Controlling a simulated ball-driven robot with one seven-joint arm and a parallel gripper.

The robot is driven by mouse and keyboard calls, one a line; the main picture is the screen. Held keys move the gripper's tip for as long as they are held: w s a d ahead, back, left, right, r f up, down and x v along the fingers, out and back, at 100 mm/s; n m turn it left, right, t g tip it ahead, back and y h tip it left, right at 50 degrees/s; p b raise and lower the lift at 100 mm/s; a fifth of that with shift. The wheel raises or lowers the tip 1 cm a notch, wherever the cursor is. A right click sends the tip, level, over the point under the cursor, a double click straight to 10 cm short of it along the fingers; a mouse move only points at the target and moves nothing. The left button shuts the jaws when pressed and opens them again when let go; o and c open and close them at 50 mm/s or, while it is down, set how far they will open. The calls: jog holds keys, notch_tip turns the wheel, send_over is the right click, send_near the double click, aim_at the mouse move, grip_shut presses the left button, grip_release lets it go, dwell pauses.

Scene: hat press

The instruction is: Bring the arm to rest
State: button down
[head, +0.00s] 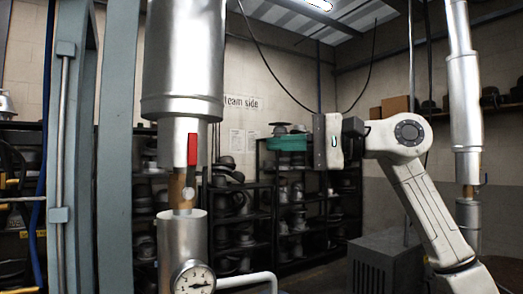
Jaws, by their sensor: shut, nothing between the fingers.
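My white arm comes up from the lower right and bends at a grey joint. My gripper (320,152) is at the arm's left end, held up in front of the black shelves and pointing left. It is shut and holds nothing. Its fingers are small in this view and hard to make out. A teal item (287,143) shows just left of the gripper, level with it. I cannot tell whether it is behind the gripper or close beside it.
A large steel pipe (183,70) with a red-handled valve (192,150) and a gauge (194,279) stands left of centre, nearer than the shelves (262,195) of hat forms. Another pipe (464,100) stands at the right. A dark grey box (383,265) is below the arm.

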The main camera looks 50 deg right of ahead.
jog(key=shift+s+d, duration=0.2)
jog(key=shift+s, duration=0.2)
